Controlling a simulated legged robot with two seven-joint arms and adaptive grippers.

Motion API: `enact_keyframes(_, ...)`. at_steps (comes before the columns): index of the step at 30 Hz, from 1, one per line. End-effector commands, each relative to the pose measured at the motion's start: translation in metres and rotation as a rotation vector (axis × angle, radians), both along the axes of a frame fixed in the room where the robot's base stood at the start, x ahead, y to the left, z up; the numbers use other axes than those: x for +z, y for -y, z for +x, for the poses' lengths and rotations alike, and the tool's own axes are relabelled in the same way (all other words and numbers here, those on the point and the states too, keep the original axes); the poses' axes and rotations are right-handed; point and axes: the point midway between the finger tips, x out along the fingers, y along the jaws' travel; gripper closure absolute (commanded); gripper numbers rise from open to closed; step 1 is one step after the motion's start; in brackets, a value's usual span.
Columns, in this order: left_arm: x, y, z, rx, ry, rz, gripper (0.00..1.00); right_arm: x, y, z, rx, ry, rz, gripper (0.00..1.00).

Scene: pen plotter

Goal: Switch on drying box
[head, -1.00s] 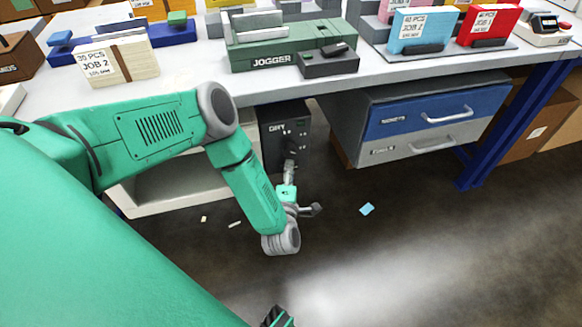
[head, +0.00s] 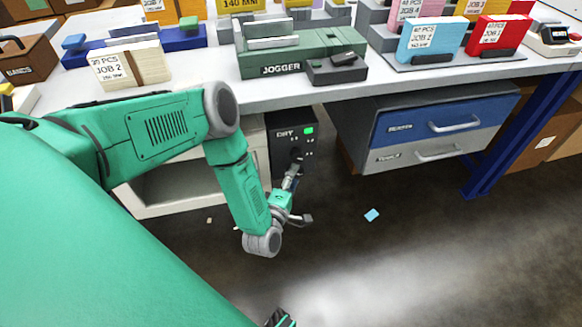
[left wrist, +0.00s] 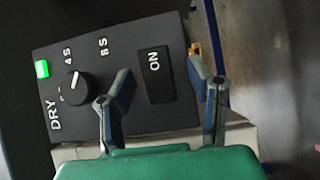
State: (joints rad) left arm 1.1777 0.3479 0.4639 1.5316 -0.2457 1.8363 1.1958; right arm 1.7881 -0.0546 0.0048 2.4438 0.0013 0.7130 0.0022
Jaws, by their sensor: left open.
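The drying box (head: 282,130) is a black box marked DRY, under the table. Its green lamp (head: 308,130) is lit and also shows in the left wrist view (left wrist: 42,69). In the left wrist view its face has a round dial (left wrist: 78,87) and a black rocker switch (left wrist: 155,75) marked ON. My left gripper (head: 295,168) is at the lower front of the box. In the left wrist view my left gripper (left wrist: 160,78) is open and empty, with its fingers on either side of the ON switch. I cannot tell whether they touch the face.
The table top (head: 200,84) is above the box, with a green jogger (head: 305,58) at its edge. A drawer unit (head: 425,130) hangs to the right, and a pale open shelf (head: 180,185) stands to the left. The floor in front is mostly clear.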

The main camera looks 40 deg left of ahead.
Motion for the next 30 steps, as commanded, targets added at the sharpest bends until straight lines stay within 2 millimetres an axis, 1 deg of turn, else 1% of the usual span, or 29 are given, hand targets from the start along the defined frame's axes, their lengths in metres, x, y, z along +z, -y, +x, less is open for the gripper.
enact_keyframes(2, -0.001, 0.001, -0.005, -0.001, -0.002, 0.0, 0.53, 0.0, 0.0, -0.001, 0.0, -0.002, 0.0, 1.0)
enact_keyframes(5, -0.001, 0.005, -0.019, -0.001, -0.004, -0.001, 0.53, 0.0, 0.0, -0.001, 0.0, -0.002, 0.0, 1.0)
enact_keyframes(8, -0.002, 0.01, -0.04, -0.001, -0.007, -0.002, 0.53, 0.0, 0.0, -0.001, 0.0, -0.001, 0.0, 1.0)
enact_keyframes(12, -0.003, 0.018, -0.074, 0.001, -0.008, -0.003, 0.53, 0.0, 0.0, -0.001, 0.0, -0.001, 0.0, 1.0)
enact_keyframes(15, -0.006, 0.019, -0.084, 0.005, -0.016, -0.01, 0.53, 0.0, 0.0, -0.001, 0.0, -0.001, 0.0, 1.0)
enact_keyframes(20, -0.002, 0.021, -0.094, 0.006, -0.006, -0.002, 0.53, 0.0, 0.0, -0.001, 0.0, -0.001, 0.0, 1.0)
enact_keyframes(24, -0.003, 0.026, -0.109, 0.0, -0.007, -0.002, 0.53, 0.0, 0.0, -0.001, 0.0, -0.001, 0.0, 1.0)
enact_keyframes(30, -0.002, 0.028, -0.115, -0.001, -0.003, 0.0, 0.53, 0.0, 0.0, -0.001, 0.0, -0.001, 0.0, 1.0)
